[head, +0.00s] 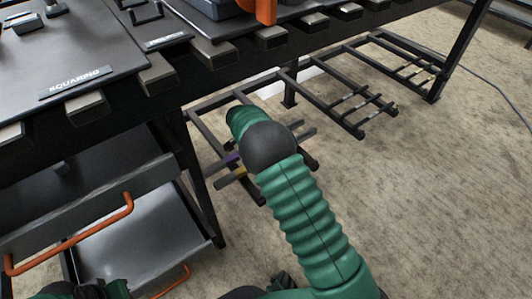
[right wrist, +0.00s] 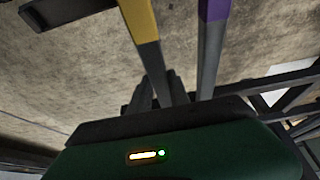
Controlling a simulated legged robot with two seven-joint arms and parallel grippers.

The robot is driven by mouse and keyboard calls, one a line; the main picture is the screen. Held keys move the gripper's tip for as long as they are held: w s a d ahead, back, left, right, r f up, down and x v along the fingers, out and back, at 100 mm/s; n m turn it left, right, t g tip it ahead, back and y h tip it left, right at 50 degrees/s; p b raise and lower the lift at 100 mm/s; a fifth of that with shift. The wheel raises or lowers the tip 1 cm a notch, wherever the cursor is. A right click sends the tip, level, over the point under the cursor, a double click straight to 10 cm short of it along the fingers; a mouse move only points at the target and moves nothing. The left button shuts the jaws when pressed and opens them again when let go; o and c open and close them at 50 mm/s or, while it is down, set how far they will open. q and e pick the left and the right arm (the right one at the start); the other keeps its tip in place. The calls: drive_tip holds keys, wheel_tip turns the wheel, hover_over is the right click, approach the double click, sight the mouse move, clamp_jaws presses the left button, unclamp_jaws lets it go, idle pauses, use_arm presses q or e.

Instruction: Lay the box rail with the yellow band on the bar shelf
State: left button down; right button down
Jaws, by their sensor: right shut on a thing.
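The box rail with the yellow band (right wrist: 138,20) runs up from my right gripper (right wrist: 158,97) in the right wrist view. The right gripper is shut on its grey part, below the band. In the head view this rail (head: 238,171) sticks out left of my right wrist, which hides the gripper. A second rail with a purple band (right wrist: 212,10) lies beside it, apart from the fingers; it also shows in the head view (head: 232,159). The bar shelf (head: 340,112) is a low black frame under the bench. Only dark parts of my left arm show at the bottom edge; its jaws are unclear.
The black bench (head: 110,50) with grey blocks along its edge overhangs the shelf. A grey drawer unit with orange handles (head: 70,232) stands at the left. A bench leg (head: 200,185) is left of the rails.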

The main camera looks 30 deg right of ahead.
drive_tip(key=shift+f, duration=0.25)
idle(0.5)
drive_tip(key=c, duration=1.2)
unclamp_jaws()
drive_tip(key=shift+o, duration=0.3)
drive_tip(key=shift+f, duration=0.1)
drive_tip(key=p+v, duration=0.5)
drive_tip(key=v, duration=0.2)
drive_tip(key=shift+a+r, duration=0.15)
drive_tip(key=shift+r, duration=0.2)
drive_tip(key=shift+f, duration=0.15)
